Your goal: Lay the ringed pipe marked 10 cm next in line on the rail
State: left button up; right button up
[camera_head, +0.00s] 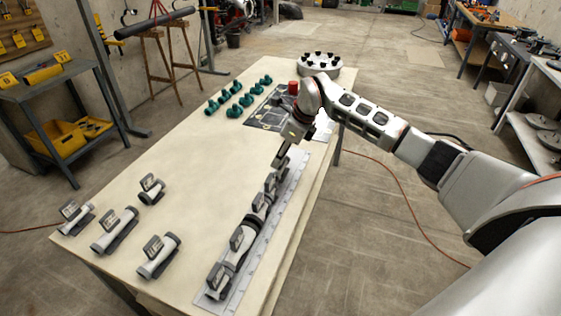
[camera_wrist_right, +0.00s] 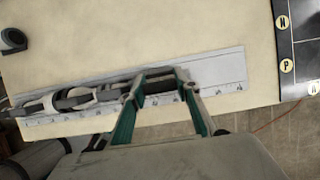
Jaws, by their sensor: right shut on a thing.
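My right gripper (camera_head: 283,158) is low over the far part of the pale rail (camera_head: 292,190). In the right wrist view the gripper (camera_wrist_right: 160,92) has its fingers on either side of a dark grey piece (camera_wrist_right: 158,76), shut on it. It looks like a ringed pipe at the far end of the row; its mark cannot be read. It is at the rail, but I cannot tell whether it rests there. Several grey ringed pipes (camera_head: 240,240) lie in line on the rail nearer to me. My left gripper is not in view.
Loose grey pipes with tags (camera_head: 113,231) lie on the table's near left; their marks are too small to read. Green fittings (camera_head: 238,96) stand at the back, beside a dark lettered board (camera_head: 262,118). A round white holder (camera_head: 320,64) stands at the far end. The table's middle is clear.

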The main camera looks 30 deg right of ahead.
jog(key=shift+f, duration=1.2)
jog(key=shift+f, duration=0.1)
jog(key=o, duration=1.1)
jog(key=shift+o, duration=0.2)
jog(key=shift+d+r, duration=0.2)
jog(key=shift+r, duration=0.35)
jog(key=v, duration=1.1)
jog(key=shift+s+b, duration=0.15)
jog(key=shift+b, duration=0.25)
